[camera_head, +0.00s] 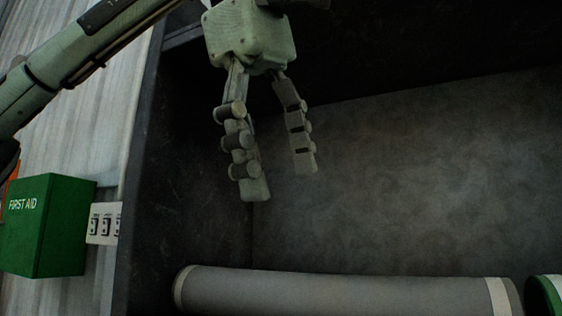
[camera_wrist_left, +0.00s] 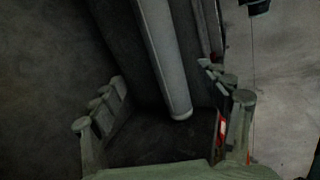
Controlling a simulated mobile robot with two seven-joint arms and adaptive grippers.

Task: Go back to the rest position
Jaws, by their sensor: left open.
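My left gripper (camera_head: 283,185) hangs down from the top of the head view, its two fingers spread and nothing between them. It is above a long grey roll (camera_head: 340,290) with pale end bands, and apart from it. In the left wrist view my left gripper (camera_wrist_left: 170,112) shows its fingers wide apart, with the grey roll (camera_wrist_left: 165,55) beyond them. My right gripper is in neither view.
A dark open bay with a side wall (camera_head: 190,170) and back wall (camera_head: 430,170) surrounds the gripper. A green first aid box (camera_head: 45,228) and a white socket panel (camera_head: 104,223) are at the left. A green-and-white round end (camera_head: 545,295) shows at the lower right.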

